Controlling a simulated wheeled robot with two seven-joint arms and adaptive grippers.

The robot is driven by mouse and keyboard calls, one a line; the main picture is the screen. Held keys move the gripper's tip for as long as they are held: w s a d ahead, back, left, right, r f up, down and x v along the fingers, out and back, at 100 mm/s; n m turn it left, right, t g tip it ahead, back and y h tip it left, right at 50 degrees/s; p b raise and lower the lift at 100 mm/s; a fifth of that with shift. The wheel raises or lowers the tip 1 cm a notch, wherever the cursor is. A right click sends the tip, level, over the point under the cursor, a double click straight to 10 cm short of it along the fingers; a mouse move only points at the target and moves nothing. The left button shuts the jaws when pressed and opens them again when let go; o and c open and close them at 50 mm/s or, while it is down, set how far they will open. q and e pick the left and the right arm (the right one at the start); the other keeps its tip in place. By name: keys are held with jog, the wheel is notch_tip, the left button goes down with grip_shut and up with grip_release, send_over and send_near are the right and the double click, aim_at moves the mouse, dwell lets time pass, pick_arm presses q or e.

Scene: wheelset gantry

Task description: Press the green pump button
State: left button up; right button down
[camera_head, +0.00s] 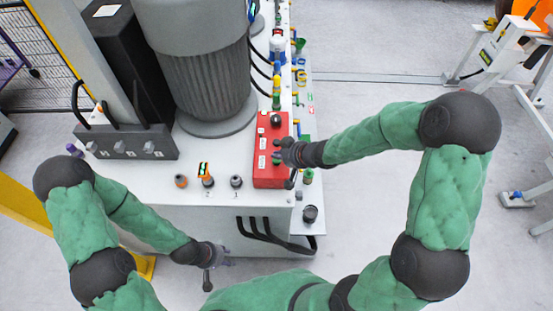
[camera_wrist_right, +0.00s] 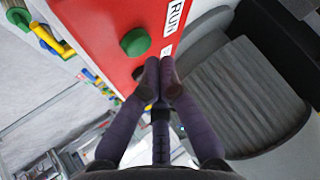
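The red control box (camera_head: 270,178) sits on the white cabinet top, with white labels and buttons on its face. In the right wrist view, the green button (camera_wrist_right: 135,42) stands out from the red face (camera_wrist_right: 105,35) beside a label reading RUN (camera_wrist_right: 175,15). My right gripper (camera_wrist_right: 160,78) has its fingertips together and empty. They are close to the red face, below the green button in that view, and partly cover a darker button (camera_wrist_right: 138,73). In the head view my right gripper (camera_head: 281,153) reaches the box from the right. My left gripper (camera_head: 218,263) hangs low in front of the cabinet, away from the box.
A large grey motor (camera_head: 207,85) stands behind the box. Several knobs (camera_head: 208,181) line the cabinet top to its left. Coloured valves and fittings (camera_head: 300,75) run along the right edge. Black hoses (camera_head: 265,232) hang at the front.

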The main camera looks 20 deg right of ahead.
aim_at(278, 162)
jog(key=shift+r, duration=0.1)
notch_tip(278, 162, up, 5)
jog(key=p, duration=0.5)
jog(key=shift+p, duration=0.35)
dwell(0.6)
